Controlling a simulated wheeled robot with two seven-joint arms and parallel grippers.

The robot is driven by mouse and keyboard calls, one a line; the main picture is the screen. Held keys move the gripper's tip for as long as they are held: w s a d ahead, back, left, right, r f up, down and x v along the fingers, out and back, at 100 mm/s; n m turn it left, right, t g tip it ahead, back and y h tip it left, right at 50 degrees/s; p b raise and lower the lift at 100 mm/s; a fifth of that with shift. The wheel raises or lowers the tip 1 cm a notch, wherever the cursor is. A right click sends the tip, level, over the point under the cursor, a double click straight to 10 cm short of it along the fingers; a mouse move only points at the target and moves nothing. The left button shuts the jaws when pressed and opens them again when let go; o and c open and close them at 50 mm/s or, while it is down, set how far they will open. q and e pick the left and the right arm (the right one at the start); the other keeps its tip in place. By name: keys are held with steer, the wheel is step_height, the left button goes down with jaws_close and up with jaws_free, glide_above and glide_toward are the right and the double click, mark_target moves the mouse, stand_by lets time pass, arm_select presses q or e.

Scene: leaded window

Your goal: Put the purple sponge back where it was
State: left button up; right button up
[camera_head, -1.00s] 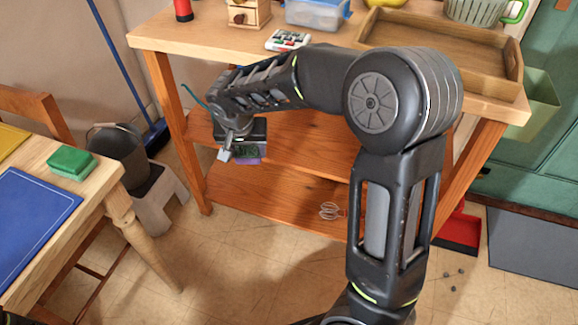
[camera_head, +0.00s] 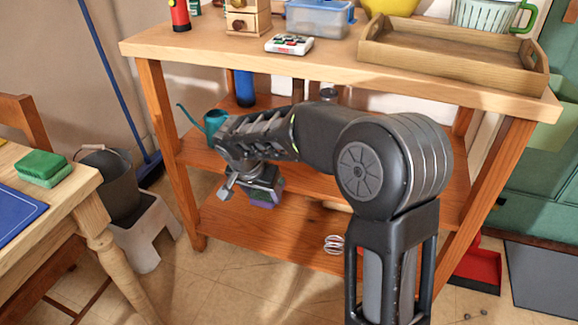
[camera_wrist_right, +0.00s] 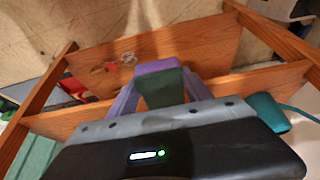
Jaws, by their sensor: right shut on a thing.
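The purple sponge (camera_head: 262,200) has a green scouring layer and hangs in my right gripper (camera_head: 252,190). The gripper is shut on it, in front of the wooden bench and at about the height between its two lower shelves in the picture. In the right wrist view the sponge (camera_wrist_right: 157,67) shows its purple body and green layer (camera_wrist_right: 163,88) between the two fingers. The sponge looks clear of the shelves, but the exact gap is hard to tell. My left gripper is not in view.
The bench has a middle shelf (camera_head: 310,180) and a lower shelf (camera_head: 270,228). A teal watering can (camera_head: 215,122) stands behind my forearm, a whisk (camera_head: 334,244) lies on the lower shelf.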

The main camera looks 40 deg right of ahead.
steer(key=b, duration=0.2)
glide_toward(289, 168)
steer(key=shift+w+d+f, duration=0.25)
steer(key=shift+d+f, duration=0.05)
steer(key=shift+f, duration=0.2)
steer(key=shift+w+d+f, duration=0.2)
steer(key=shift+d+f, duration=0.1)
steer(key=shift+f, duration=0.15)
steer(key=shift+d, duration=0.1)
steer(key=x, duration=0.1)
steer(key=b+x, duration=0.1)
steer(key=x, duration=0.1)
steer(key=shift+s+a+f+b, duration=0.2)
steer(key=shift+a+f+b, duration=0.05)
steer(key=shift+b, duration=0.15)
steer(key=shift+f, duration=0.1)
steer(key=shift+f, duration=0.15)
steer(key=o, duration=1.2)
